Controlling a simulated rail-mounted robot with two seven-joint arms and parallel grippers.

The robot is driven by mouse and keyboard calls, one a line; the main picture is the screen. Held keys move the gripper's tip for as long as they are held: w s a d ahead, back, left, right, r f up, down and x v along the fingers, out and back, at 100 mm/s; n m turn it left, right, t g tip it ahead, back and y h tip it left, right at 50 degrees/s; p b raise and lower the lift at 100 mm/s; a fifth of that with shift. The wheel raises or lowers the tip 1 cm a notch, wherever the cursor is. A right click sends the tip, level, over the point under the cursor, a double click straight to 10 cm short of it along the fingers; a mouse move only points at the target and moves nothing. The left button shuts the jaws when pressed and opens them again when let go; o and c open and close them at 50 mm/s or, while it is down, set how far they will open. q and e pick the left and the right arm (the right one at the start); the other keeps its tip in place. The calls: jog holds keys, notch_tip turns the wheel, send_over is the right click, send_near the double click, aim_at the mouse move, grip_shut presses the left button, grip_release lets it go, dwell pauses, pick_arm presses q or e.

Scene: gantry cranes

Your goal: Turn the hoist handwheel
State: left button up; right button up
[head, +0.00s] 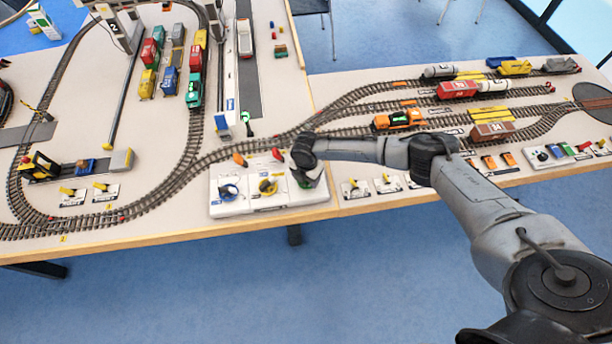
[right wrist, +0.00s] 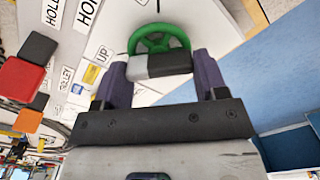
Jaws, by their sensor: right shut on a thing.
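A green handwheel (right wrist: 160,38) shows in the right wrist view, on a white panel with an "UP" label beside it and cut-off labels starting "HO" nearby. My right gripper (right wrist: 160,66) is shut on the near part of its rim; the grey and black fingertips cover that part. In the head view my right gripper (head: 306,174) reaches down over the right end of the white control panel (head: 240,208) and hides most of the green wheel. My left gripper is not in view.
An orange block (head: 240,160) and a red block (head: 277,153) are at the panel's back edge. Train tracks (head: 225,152) run just behind. Small yellow levers (head: 353,184) are to the right, partly under my arm. The table's front edge (head: 180,232) is close.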

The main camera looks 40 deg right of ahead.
jog(key=shift+r+m+p, duration=0.15)
jog(key=shift+m+p, duration=0.8)
jog(key=shift+m, duration=0.05)
jog(key=shift+m+p, duration=0.9)
jog(key=shift+m, duration=0.3)
jog(key=m+p, duration=0.2)
jog(key=m, duration=0.1)
jog(key=shift+w+m, duration=0.15)
jog(key=shift+m, duration=0.15)
jog(key=shift+m+p, duration=0.3)
jog(key=shift+m, duration=0.3)
jog(key=o, duration=0.9)
jog(key=shift+o, duration=0.2)
